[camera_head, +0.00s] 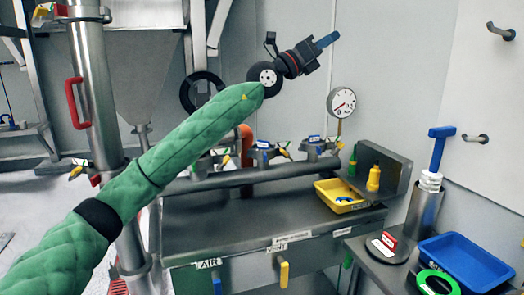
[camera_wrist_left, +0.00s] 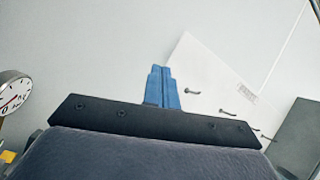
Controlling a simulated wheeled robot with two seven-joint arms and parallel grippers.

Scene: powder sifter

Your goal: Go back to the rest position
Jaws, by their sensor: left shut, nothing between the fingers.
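My left arm, in a green quilted sleeve, reaches from the lower left up to the middle of the head view. My left gripper (camera_head: 327,41) is at its end, high in front of the grey wall and above the pressure gauge. Its blue fingers are shut with nothing between them. In the left wrist view the blue fingers (camera_wrist_left: 162,88) are pressed together against a plain wall. The gripper touches nothing. My right gripper is not in view.
The gauge (camera_head: 341,102) stands below the gripper. A steel bench holds a yellow tray (camera_head: 345,204) and blue-handled valves (camera_head: 263,146). At the right are a blue tray (camera_head: 463,262), a blue-handled tool (camera_head: 440,147) in a steel cylinder, and wall hooks (camera_head: 501,31). A steel column (camera_head: 93,95) stands left.

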